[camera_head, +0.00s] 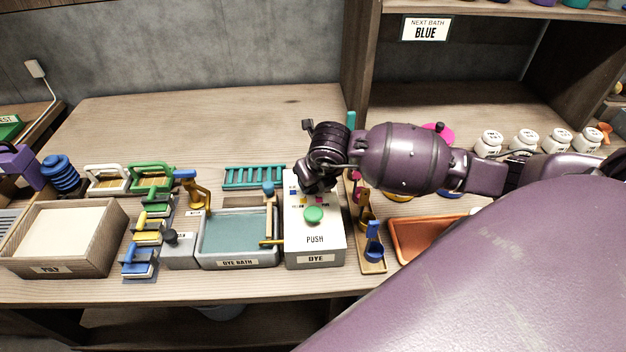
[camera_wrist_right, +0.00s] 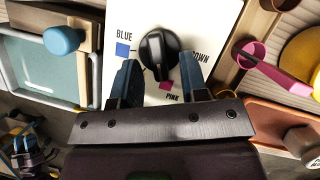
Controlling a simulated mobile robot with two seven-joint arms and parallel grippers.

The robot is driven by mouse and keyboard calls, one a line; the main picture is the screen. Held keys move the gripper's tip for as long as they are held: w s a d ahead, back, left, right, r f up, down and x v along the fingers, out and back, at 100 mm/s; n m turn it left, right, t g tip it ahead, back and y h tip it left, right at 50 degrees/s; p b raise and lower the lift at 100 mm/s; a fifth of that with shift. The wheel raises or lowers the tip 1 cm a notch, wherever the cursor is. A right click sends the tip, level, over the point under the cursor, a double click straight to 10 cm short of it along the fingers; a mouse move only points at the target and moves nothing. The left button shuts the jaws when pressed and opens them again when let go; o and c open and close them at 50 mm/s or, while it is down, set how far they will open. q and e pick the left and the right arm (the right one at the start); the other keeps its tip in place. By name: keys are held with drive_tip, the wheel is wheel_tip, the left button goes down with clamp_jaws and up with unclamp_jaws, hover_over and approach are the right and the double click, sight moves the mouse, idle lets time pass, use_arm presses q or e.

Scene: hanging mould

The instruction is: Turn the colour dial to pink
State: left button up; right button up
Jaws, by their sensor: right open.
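The dye box (camera_head: 330,240) is white, with a green PUSH button (camera_head: 313,214) on top and a DYE label on its front. In the right wrist view the black colour dial (camera_wrist_right: 158,55) sits on its white face, with BLUE at left, BROWN at right and PINK below, beside a pink swatch (camera_wrist_right: 165,86). Which label the dial points to is not clear. My right gripper (camera_wrist_right: 157,78) is open, its fingers on either side of the dial's lower part; contact cannot be told. In the head view the gripper (camera_head: 312,188) hides the dial. My left gripper is not in view.
A dye bath tray (camera_head: 240,258) stands directly left of the dye box. A wooden rack with small scoops (camera_head: 372,266) and an orange tray (camera_head: 415,240) are to the right. A sign (camera_head: 426,28) reads NEXT BATH BLUE. The bench behind is mostly clear.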

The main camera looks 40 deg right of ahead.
drive_tip(key=v, duration=1)
drive_tip(key=shift+r, duration=0.15)
drive_tip(key=shift+s, duration=0.15)
drive_tip(key=shift+a, duration=0.1)
